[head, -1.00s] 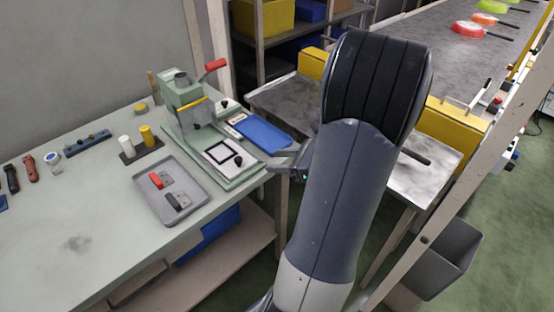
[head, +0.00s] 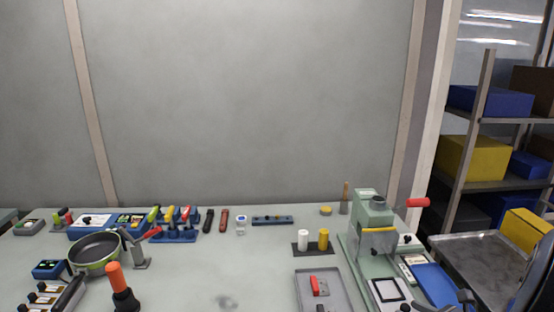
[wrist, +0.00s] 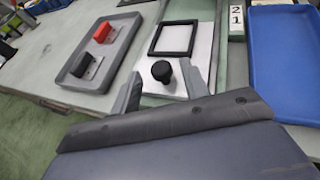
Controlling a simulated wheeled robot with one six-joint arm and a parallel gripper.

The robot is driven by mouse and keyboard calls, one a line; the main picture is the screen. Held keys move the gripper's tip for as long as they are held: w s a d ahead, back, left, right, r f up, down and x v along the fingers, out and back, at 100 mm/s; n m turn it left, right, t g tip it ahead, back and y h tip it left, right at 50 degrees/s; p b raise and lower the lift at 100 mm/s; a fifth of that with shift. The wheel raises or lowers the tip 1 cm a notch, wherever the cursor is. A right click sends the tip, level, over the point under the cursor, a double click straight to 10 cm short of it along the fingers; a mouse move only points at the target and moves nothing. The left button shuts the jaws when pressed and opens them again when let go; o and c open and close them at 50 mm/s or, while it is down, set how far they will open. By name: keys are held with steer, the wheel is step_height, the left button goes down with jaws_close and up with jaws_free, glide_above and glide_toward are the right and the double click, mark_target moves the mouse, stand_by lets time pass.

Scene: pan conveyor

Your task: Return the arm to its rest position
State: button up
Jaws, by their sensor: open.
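My gripper (wrist: 160,80) shows in the wrist view with its two grey fingers apart and nothing between them. It is over the front of the press's pale base, near a black knob (wrist: 162,72) and a black square frame (wrist: 176,39). I cannot tell how high above them it is. In the head view most of my arm is out of the picture; only a small dark part shows at the lower right edge, by the blue tray (head: 436,283).
The green press (head: 372,215) with a red handle stands on the workbench (head: 205,270). A grey tray (head: 300,287) holds a red-handled and a black-handled piece. A pan (head: 95,250), clamp and tools stand left. Metal shelves (head: 480,130) are at the right.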

steer(key=shift+w, duration=0.75)
